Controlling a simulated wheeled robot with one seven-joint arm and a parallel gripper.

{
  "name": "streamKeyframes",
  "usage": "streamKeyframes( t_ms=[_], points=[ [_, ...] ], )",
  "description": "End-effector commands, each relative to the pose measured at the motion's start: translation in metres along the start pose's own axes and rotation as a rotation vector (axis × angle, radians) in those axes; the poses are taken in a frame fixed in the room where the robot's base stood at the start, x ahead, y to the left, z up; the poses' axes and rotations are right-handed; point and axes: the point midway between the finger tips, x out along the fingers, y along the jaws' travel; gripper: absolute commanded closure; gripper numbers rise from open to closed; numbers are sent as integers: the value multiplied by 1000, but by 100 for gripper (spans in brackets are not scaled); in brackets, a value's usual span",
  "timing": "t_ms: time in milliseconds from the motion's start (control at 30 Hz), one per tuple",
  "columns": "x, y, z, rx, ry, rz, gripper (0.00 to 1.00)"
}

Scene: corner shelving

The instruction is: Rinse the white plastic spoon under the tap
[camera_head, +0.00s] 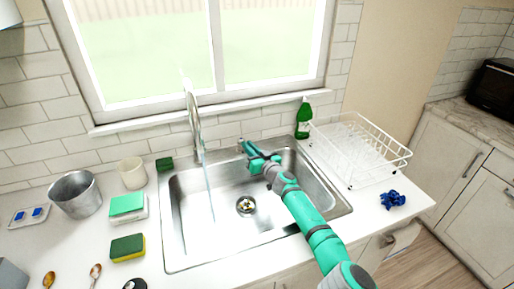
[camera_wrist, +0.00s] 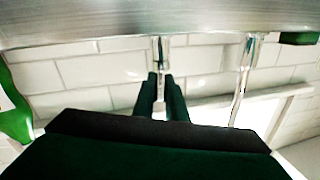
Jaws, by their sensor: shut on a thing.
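My gripper (camera_head: 246,148) is at the back edge of the sink, right of the tap (camera_head: 195,115). In the wrist view, my gripper (camera_wrist: 160,78) is shut on an upright metal tap handle (camera_wrist: 160,50); the fingers hide part of it. The tap spout (camera_wrist: 245,75) stands apart from it in that view. A thin stream of water (camera_head: 208,190) falls from the tap into the steel sink (camera_head: 240,215). Two small spoons lie at the front left of the counter: a pale one with a brownish bowl (camera_head: 95,271) and a golden-brown one (camera_head: 48,279). I cannot tell surely which is the white plastic spoon.
Sponges (camera_head: 127,248), a metal bucket (camera_head: 76,196) and a pale cup (camera_head: 133,173) stand left of the sink. A green bottle (camera_head: 303,118), a white dish rack (camera_head: 355,150) and a blue crumpled thing (camera_head: 392,199) are on the right. The sink basin looks empty.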

Motion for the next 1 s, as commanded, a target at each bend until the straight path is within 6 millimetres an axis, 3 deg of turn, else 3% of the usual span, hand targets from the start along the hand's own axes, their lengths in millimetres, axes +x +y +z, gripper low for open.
streamKeyframes(
  t_ms=[300,333,400,767,1000],
  points=[
    [3,-4,3,2,-3,-7,100],
    [3,-5,3,2,-3,-8,84],
    [3,-5,3,2,-3,-8,70],
    [2,-8,2,1,-3,-12,70],
    [-22,-7,2,2,-2,-11,70]
  ],
)
